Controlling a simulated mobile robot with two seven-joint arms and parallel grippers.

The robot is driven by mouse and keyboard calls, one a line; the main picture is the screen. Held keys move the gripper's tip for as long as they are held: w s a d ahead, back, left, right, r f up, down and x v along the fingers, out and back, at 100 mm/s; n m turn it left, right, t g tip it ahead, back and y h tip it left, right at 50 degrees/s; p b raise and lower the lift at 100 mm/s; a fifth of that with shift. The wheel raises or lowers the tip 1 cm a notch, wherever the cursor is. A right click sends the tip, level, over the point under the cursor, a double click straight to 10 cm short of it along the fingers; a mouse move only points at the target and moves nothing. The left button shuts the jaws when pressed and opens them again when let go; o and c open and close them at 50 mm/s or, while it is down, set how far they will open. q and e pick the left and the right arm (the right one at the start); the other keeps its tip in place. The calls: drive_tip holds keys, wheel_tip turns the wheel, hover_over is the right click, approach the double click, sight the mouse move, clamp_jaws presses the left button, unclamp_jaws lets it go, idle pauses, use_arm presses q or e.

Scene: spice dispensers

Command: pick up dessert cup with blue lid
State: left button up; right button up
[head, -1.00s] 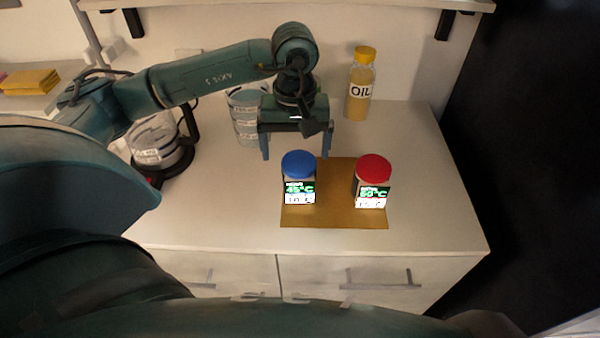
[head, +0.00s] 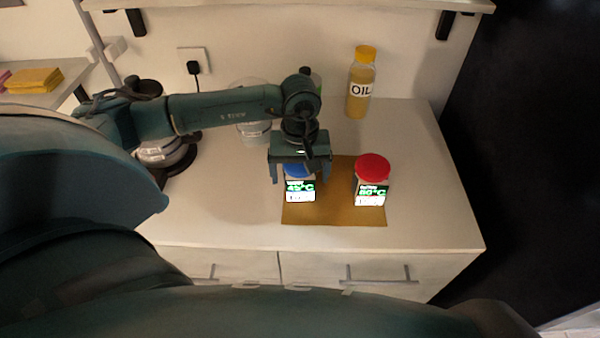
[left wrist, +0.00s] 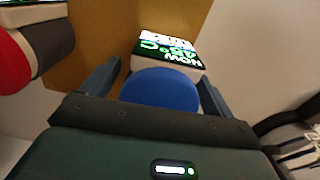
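The dessert cup with the blue lid (head: 300,190) stands upright on a brown mat (head: 340,216) on the counter. Its label reads a temperature in green and white. My left gripper (head: 299,178) is open above it, with a finger on either side of the lid, and hides most of the lid in the head view. In the left wrist view, the blue lid (left wrist: 160,89) lies between the two open fingers, with gaps beside it. The cup with the red lid (head: 372,180) stands to the right on the same mat. My right gripper is not in view.
An oil bottle with a yellow cap (head: 361,82) stands at the back. The counter's right side is free.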

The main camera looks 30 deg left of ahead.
use_arm(q)
drive_tip(key=c, duration=1.1)
drive_tip(key=shift+r, duration=0.1)
